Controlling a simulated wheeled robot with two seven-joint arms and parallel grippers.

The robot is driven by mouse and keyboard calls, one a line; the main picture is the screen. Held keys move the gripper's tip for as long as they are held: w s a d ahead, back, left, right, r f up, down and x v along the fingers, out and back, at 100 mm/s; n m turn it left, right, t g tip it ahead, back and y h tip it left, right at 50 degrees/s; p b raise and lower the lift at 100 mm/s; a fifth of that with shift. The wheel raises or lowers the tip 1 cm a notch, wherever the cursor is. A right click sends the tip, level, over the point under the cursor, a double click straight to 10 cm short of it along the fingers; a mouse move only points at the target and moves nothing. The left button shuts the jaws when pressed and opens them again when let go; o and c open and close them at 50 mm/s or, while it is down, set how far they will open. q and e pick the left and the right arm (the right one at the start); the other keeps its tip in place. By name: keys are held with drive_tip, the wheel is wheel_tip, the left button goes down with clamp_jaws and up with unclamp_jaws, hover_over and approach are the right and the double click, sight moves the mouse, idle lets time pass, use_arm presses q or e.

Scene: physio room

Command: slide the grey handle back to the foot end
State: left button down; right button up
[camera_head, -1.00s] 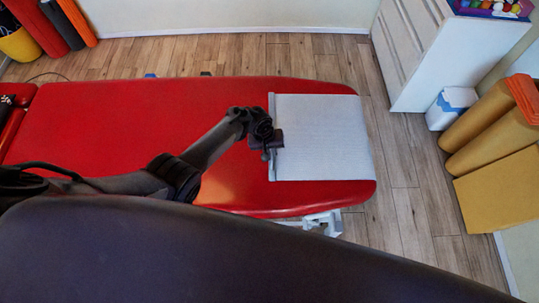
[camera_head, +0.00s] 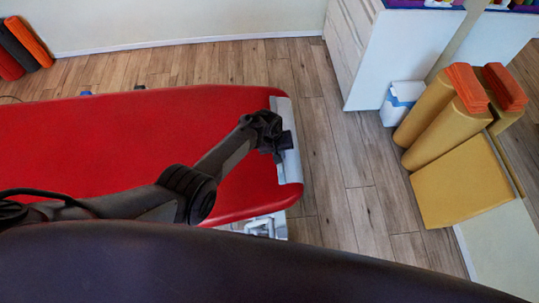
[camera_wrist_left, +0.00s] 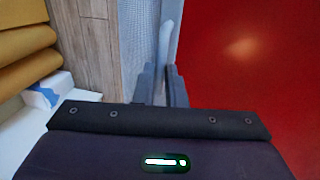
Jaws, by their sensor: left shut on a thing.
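The grey handle (camera_head: 281,174) is a thin bar across the red treatment table (camera_head: 120,140), close to its right end. A narrow strip of pale paper (camera_head: 294,168) shows between the bar and that end. My left gripper (camera_head: 284,143) is shut on the handle near its middle. In the left wrist view, the fingers (camera_wrist_left: 165,86) close around the near part of the handle (camera_wrist_left: 165,45), with paper (camera_wrist_left: 137,35) on its left and bare red padding on its right. The fingers hide part of the bar. My right gripper is not in view.
Yellow rolls (camera_head: 445,120) and a yellow block (camera_head: 462,182) stand on the right. A white box with blue (camera_head: 402,101) and a white cabinet (camera_head: 400,50) stand behind. Wooden floor (camera_head: 340,150) is clear past the table's right end.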

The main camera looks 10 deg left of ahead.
use_arm(q)
drive_tip(key=shift+w+d, duration=0.2)
drive_tip(key=shift+d, duration=0.85)
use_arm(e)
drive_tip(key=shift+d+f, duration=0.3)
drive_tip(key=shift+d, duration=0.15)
use_arm(q)
drive_tip(key=c, duration=1.6)
unclamp_jaws()
drive_tip(key=shift+d, duration=0.1)
drive_tip(key=shift+o, duration=0.6)
drive_tip(key=shift+w, duration=0.1)
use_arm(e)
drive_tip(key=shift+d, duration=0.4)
